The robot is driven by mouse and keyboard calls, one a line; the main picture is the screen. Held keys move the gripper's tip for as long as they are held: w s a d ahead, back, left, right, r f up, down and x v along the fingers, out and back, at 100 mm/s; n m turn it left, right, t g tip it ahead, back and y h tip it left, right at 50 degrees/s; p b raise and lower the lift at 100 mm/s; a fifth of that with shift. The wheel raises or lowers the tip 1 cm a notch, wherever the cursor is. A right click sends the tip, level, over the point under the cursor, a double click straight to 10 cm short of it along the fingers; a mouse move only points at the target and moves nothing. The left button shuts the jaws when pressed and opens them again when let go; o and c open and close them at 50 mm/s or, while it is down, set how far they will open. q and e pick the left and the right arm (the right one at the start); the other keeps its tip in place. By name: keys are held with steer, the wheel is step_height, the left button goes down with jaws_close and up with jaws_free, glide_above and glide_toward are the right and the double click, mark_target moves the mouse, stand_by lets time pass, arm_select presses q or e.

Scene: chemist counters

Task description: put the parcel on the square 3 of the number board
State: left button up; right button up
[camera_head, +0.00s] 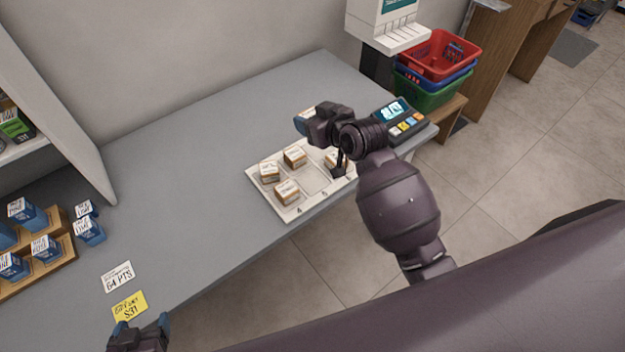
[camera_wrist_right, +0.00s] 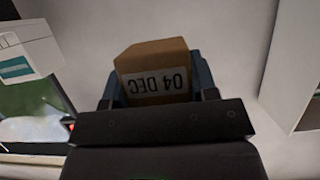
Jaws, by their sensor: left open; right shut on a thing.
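The number board (camera_head: 311,201) is a pale grid on the grey counter. Several small cardboard parcels with white labels stand on it: one at the left (camera_head: 269,173), one at the back (camera_head: 294,157), one at the front (camera_head: 287,193) and one at the right (camera_head: 334,161), partly behind my arm. My right gripper (camera_head: 306,119) is above the board's back edge, shut on a parcel (camera_wrist_right: 153,72) labelled "04 DEC". In the head view that parcel is mostly hidden by the gripper. The number 3 is not readable. My left gripper (camera_head: 140,328) is open and empty at the bottom left.
A card terminal (camera_head: 399,121) stands right of the board. Blue boxes (camera_head: 45,248) on wooden stands and price cards (camera_head: 118,276) are at the left. Stacked baskets (camera_head: 437,70) stand beyond the counter's right end. The grey counter (camera_head: 190,180) left of the board is clear.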

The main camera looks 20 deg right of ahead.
mark_target(313, 181)
step_height(313, 181, down, 20)
steer(key=shift+r+b, duration=0.2)
steer(key=shift+b, duration=0.6)
steer(key=shift+f, duration=0.15)
steer(key=o, duration=1)
steer(key=shift+s, duration=0.1)
